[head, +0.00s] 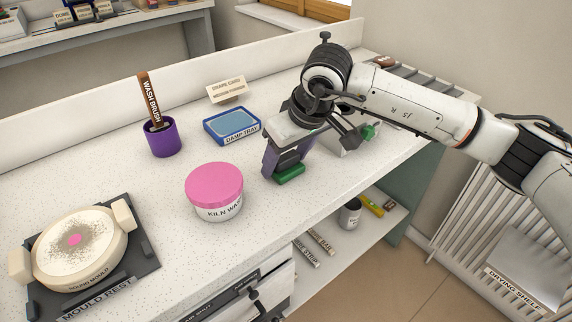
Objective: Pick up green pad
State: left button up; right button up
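The green pad (290,174) is low on the worktop near its front edge, to the right of the pink-lidded kiln wash tub. My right gripper (285,155) points down right at it, with its purple-grey fingers just above and beside the pad. The gripper hides the pad's upper part, and I cannot tell whether the fingers are closed on it or whether it is lifted. Another green piece (369,131) shows partly behind the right gripper's wrist. My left gripper is not in view.
The kiln wash tub (215,188) stands left of the gripper. The blue damp tray (232,123), the purple cup (163,138) with the wash brush (150,97), and a card (227,88) are behind. The mould rest (140,240) bears a round mould (78,245). The front middle worktop is clear.

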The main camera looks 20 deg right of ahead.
aim_at(286, 156)
jog(key=c, duration=0.6)
jog(key=shift+r, duration=0.15)
notch_tip(286, 156, up, 10)
jog(key=shift+f, duration=0.1)
